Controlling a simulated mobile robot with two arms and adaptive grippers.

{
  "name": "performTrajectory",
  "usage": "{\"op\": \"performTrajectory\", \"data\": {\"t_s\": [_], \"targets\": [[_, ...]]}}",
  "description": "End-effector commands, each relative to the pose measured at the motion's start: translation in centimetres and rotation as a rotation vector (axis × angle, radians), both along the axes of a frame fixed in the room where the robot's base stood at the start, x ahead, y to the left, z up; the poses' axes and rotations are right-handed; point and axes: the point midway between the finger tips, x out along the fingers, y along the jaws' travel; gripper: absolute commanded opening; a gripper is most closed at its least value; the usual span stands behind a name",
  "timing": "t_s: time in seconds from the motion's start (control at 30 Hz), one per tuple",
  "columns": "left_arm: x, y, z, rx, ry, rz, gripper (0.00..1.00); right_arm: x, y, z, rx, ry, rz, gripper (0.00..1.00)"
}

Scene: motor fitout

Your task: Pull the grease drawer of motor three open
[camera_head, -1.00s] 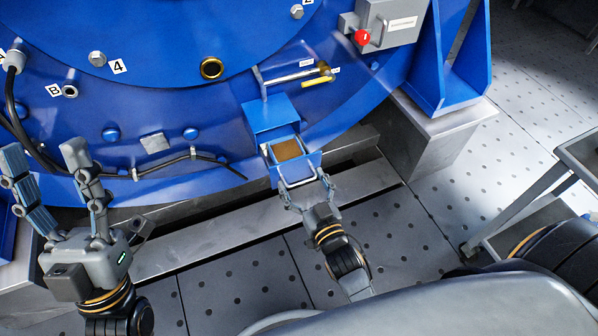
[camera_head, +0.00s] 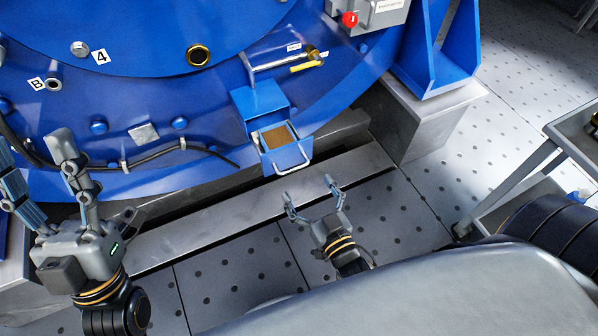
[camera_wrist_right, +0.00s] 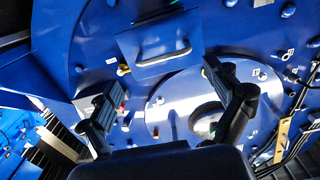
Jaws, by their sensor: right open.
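The grease drawer (camera_head: 285,158) sticks out of a blue housing (camera_head: 260,100) low on the motor, open, with brown grease (camera_head: 277,138) inside. Its metal handle (camera_head: 293,170) is on the front. My right gripper (camera_head: 308,189) is open and empty, a little below and in front of the handle, apart from it. In the right wrist view a blue panel with a handle (camera_wrist_right: 162,55), seemingly the drawer front, shows beyond the spread fingers (camera_wrist_right: 165,90). My left gripper (camera_head: 35,155) is open and empty at the far left, away from the drawer.
Above the drawer is a pipe with a yellow lever (camera_head: 306,67). A grey box with a red knob (camera_head: 349,19) is higher right. A black cable (camera_head: 150,153) runs along the motor. A metal cart (camera_head: 520,170) stands right. The perforated floor (camera_head: 410,225) between is clear.

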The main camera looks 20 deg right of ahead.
Motion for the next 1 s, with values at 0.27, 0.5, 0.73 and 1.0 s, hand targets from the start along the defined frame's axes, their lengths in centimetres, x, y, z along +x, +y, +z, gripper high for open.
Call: {"op": "performTrajectory", "data": {"t_s": [0.27, 0.5, 0.73, 1.0], "targets": [[0.0, 0.0, 0.0, 0.000, 0.000, 0.000, 0.54, -4.3, -0.2, 0.0, 0.000, 0.000, -0.001, 0.91], [0.0, 0.0, 0.0, 0.000, 0.000, 0.000, 0.54, -5.0, -0.2, 0.0, -0.001, -0.001, -0.002, 0.91], [0.0, 0.0, 0.0, 0.000, 0.000, 0.000, 0.54, -5.0, -0.2, 0.0, -0.001, -0.001, -0.001, 0.91], [0.0, 0.0, 0.0, 0.000, 0.000, 0.000, 0.54, -4.5, -0.1, 1.0, 0.000, -0.027, 0.004, 0.91]]}}
